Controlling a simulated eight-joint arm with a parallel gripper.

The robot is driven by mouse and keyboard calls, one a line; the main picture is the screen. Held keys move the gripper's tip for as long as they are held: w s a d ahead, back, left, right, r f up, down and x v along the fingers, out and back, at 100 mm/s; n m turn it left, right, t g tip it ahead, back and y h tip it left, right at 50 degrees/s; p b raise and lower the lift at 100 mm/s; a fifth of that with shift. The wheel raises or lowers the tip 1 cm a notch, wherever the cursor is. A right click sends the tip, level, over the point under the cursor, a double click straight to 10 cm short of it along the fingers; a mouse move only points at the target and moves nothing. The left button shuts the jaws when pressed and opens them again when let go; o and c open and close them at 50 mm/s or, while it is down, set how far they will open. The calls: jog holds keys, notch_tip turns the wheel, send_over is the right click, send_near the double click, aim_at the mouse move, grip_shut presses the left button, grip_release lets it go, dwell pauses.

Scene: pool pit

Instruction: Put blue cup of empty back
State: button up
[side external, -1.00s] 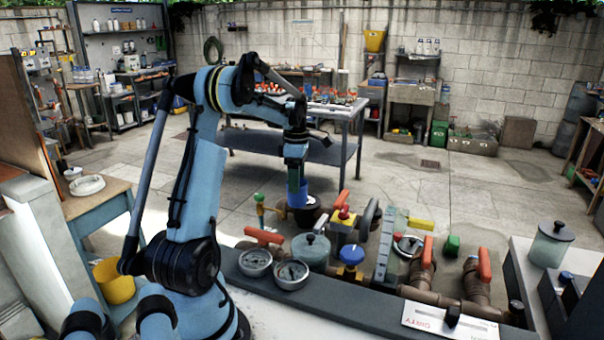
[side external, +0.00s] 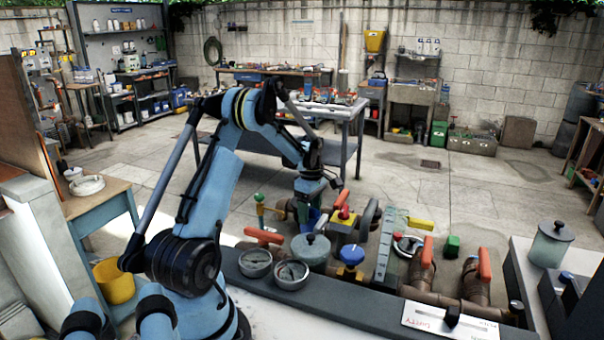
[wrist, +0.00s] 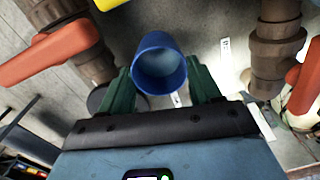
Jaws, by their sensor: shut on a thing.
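The blue cup (wrist: 158,66) is between the two green fingers of my gripper (wrist: 160,85) in the wrist view. The gripper is shut on it. The cup's open mouth faces the camera, and its inside looks smooth and pale blue; I cannot tell whether anything is in it. In the side view, only a small part of the blue cup (side external: 313,217) shows below my gripper (side external: 309,203), among the pipe fittings behind the dark ledge. Its base is hidden there, so I cannot tell whether it touches anything.
Orange-handled brown pipes flank the cup in the wrist view. A yellow bucket (side external: 115,281) stands left.

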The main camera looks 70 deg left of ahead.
jog(key=shift+f, duration=1.7)
jog(key=shift+f, duration=0.15)
jog(key=o, duration=1.4)
jog(key=r, duration=1.2)
jog(key=shift+w+a+r, duration=0.1)
jog(key=shift+w+r, duration=0.1)
